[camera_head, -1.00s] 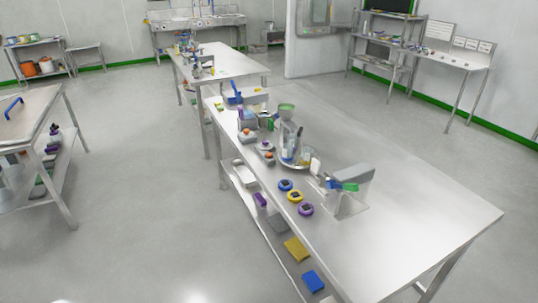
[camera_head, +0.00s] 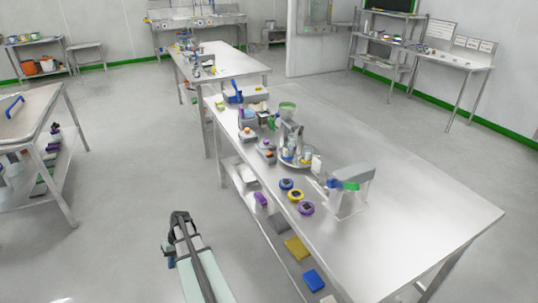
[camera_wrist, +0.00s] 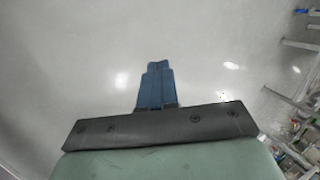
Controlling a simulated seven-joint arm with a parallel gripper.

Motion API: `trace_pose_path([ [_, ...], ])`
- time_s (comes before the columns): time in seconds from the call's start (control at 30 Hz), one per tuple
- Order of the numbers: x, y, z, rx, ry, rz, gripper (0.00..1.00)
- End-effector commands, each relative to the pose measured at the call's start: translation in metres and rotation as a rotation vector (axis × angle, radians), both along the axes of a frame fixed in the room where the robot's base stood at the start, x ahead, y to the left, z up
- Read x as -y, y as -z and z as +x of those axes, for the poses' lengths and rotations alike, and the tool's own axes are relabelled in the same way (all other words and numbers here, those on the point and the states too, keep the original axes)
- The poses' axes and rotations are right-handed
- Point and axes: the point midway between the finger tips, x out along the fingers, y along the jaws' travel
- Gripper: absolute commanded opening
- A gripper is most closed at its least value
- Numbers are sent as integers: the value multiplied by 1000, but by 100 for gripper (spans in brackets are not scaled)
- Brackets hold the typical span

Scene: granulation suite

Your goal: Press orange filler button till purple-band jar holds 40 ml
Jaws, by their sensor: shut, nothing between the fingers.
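In the head view two small orange spots show on the grey units on the long steel bench, one on the farther unit (camera_head: 247,131) and one on the nearer unit (camera_head: 268,156). I cannot tell which is the filler button. Purple shows on a round ring-like item (camera_head: 306,208) near the bench's front edge and around the units; I cannot make out a purple-band jar or its fill level. My gripper (camera_wrist: 157,85) has its blue fingers shut and empty over bare floor in the wrist view. In the head view my arm is left of the bench, apart from these things.
A yellow ring (camera_head: 295,195) and a blue ring (camera_head: 286,184) lie beside the purple one. A grey device with a green part (camera_head: 351,185) stands to their right. Glassware (camera_head: 289,155) stands behind them. The bench's right part (camera_head: 430,215) is clear.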

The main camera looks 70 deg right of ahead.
Motion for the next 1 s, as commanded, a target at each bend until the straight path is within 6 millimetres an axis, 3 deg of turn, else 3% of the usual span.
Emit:
trace_pose_path([
  [0.03, 22, -9, 3, 22, 21, -5, 0],
  [0.1, 47, -23, 3, 50, 47, -8, 0],
  [0.47, 169, -97, -13, 186, 164, -45, 0],
  [0.77, 263, -163, -47, 290, 249, -90, 0],
  [1.0, 331, -220, -86, 368, 310, -135, 0],
])
